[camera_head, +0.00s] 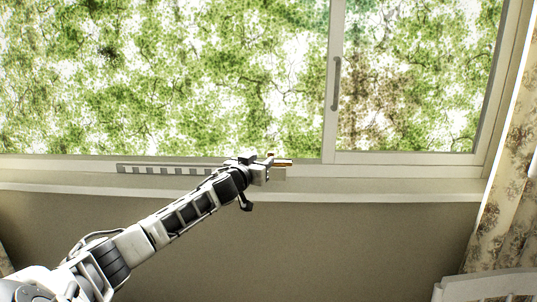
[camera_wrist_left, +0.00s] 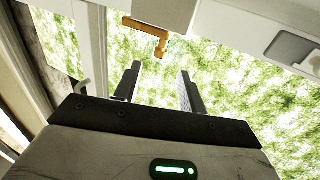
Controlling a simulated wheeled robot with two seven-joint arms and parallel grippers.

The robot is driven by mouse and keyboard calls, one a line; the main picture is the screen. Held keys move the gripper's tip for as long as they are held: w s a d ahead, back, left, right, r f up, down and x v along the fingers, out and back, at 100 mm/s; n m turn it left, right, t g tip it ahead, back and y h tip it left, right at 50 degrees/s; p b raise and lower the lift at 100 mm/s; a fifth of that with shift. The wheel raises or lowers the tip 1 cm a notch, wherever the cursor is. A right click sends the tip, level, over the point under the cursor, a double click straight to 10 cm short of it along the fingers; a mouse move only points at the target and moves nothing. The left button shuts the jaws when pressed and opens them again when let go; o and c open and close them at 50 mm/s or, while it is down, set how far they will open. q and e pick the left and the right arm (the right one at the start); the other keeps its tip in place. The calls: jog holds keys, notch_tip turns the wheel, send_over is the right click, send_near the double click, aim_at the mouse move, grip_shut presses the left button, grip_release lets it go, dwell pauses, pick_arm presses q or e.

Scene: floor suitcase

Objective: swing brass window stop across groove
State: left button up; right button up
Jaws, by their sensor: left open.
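The brass window stop (camera_head: 283,162) is on the window's bottom rail, just left of the sliding sash edge. In the left wrist view it is an L-shaped brass piece (camera_wrist_left: 146,28), a bar with a short bent end pointing toward my fingers. My left gripper (camera_head: 268,167) is at the sill beside the stop. In the wrist view the left gripper's two fingers (camera_wrist_left: 160,73) are apart with nothing between them, and the stop's bent end lies just beyond the fingertips, apart from them. The groove cannot be made out clearly. My right gripper is not in view.
The sliding sash (camera_head: 332,120) with a dark handle (camera_head: 336,84) stands right of the stop. A slotted strip (camera_head: 150,169) runs along the sill on the left. A floral curtain (camera_head: 515,190) hangs at the right. White furniture (camera_head: 485,288) sits at lower right.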

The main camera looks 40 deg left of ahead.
aim_at(270, 154)
pick_arm(q)
jog(key=shift+x, duration=3)
jog(key=shift+d, duration=0.1)
grip_shut()
